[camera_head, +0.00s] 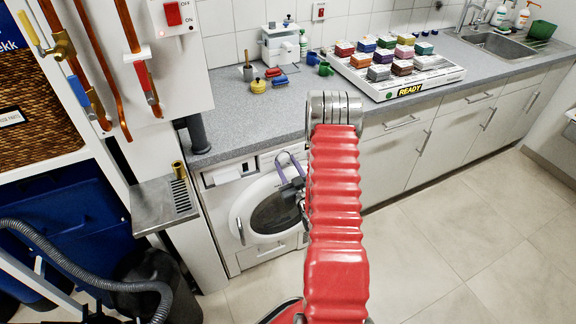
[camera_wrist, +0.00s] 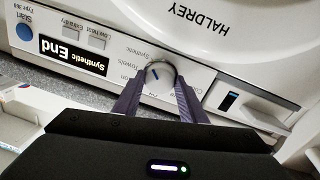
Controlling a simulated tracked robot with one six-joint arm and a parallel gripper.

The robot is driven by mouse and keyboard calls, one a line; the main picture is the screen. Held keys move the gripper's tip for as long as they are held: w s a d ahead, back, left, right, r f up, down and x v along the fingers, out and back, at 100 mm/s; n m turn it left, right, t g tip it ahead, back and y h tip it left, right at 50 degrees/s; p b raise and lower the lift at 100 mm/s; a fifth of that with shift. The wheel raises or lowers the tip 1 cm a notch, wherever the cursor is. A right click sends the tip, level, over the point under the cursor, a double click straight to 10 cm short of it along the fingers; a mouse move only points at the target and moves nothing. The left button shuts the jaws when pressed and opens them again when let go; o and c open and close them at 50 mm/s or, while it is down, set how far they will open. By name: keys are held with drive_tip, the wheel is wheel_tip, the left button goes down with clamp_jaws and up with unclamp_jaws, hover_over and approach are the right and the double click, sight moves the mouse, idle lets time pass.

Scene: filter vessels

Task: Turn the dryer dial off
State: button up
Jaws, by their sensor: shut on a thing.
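The white dryer (camera_head: 221,177) stands under the worktop, its front partly hidden by my red arm. In the wrist view its control panel (camera_wrist: 215,84) shows upside down. The round dial (camera_wrist: 160,74) is silver with a short dark mark on its face, ringed by small programme words such as Synthetic and Towels. My gripper (camera_wrist: 161,80) has a purple finger on each side of the dial and is shut on it. In the head view my gripper (camera_head: 291,168) shows at the dryer's front.
The panel's display (camera_wrist: 73,54) reads "Synthetic End", with a blue start button (camera_wrist: 25,32) beside it. The worktop (camera_head: 225,125) above bears a board of coloured boxes (camera_head: 392,75). A metal shelf (camera_head: 165,205) juts out left of the dryer. The tiled floor (camera_head: 460,240) at right is clear.

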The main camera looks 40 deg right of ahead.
drive_tip(key=n, duration=0.3)
drive_tip(key=shift+n, duration=0.3)
drive_tip(key=n, duration=0.3)
drive_tip(key=shift+f+n, duration=0.1)
drive_tip(key=shift+n, duration=0.3)
drive_tip(key=n, duration=0.3)
drive_tip(key=shift+n+t, duration=0.3)
drive_tip(key=shift+n, duration=0.1)
drive_tip(key=n, duration=0.3)
drive_tip(key=shift+f+n+y, duration=0.1)
drive_tip(key=shift+n+y, duration=0.3)
drive_tip(key=n, duration=0.6)
drive_tip(key=shift+f+n+y, duration=0.1)
drive_tip(key=shift+n+y, duration=0.2)
drive_tip(key=shift+n, duration=0.1)
drive_tip(key=n, duration=0.6)
drive_tip(key=shift+s+f+y, duration=0.1)
drive_tip(key=shift+y, duration=0.2)
